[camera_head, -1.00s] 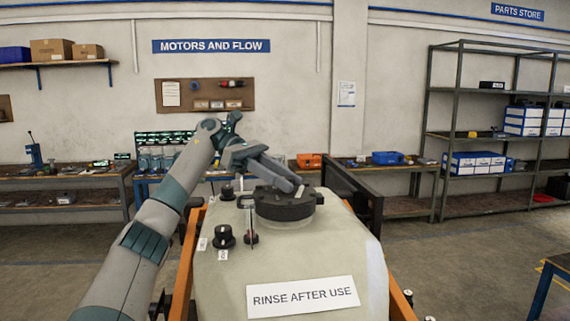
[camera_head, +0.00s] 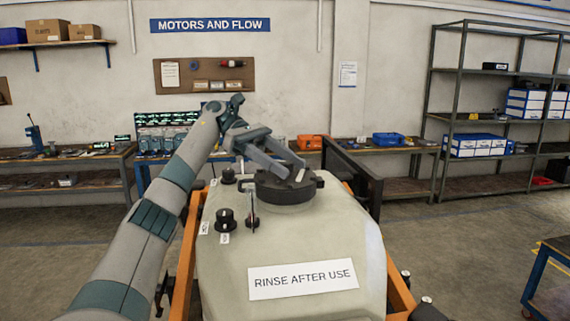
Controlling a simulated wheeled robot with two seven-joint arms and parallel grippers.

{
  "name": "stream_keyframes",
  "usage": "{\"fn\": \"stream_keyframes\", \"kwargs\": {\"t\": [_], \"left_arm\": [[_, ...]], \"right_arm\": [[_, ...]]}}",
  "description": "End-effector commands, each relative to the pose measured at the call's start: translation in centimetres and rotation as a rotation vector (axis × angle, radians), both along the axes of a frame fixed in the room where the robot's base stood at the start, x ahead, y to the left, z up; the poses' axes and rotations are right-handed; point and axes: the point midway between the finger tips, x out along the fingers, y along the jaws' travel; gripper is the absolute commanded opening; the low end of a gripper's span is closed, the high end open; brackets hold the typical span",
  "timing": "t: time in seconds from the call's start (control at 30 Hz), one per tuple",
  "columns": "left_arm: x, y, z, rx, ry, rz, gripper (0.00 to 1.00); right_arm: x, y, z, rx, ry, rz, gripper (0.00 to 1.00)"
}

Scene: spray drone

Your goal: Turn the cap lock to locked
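The black round cap (camera_head: 284,188), with side lugs and a raised bar on top, sits on the pale tank (camera_head: 300,240). My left gripper (camera_head: 290,168) reaches in from the left, with its fingers low over the top of the cap. Two fingers show with a gap between them, so it looks open. I cannot tell whether the fingertips touch the bar. My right gripper is not in view.
Black knobs (camera_head: 226,220) stand on the tank's left side. A white "RINSE AFTER USE" label (camera_head: 303,279) is on its front. An orange frame (camera_head: 186,262) surrounds the tank. Benches (camera_head: 75,166) and a shelf rack (camera_head: 500,110) stand along the back wall.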

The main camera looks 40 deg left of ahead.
Motion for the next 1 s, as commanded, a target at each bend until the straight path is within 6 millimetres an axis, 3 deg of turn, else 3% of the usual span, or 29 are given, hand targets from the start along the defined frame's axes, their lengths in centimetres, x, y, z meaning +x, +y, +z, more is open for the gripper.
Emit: {"fn": "stream_keyframes", "kwargs": {"t": [0.27,0.53,1.0], "left_arm": [[0.0,0.5,0.1,0.0,0.0,0.0,0.49],[-0.4,2.4,1.0,-0.003,-0.003,0.0,0.49],[-0.8,5.2,2.5,0.002,0.002,-0.002,0.49]], "right_arm": [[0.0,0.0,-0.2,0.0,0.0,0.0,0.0],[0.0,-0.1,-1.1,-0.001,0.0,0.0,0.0],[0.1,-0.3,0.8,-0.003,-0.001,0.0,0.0]]}}
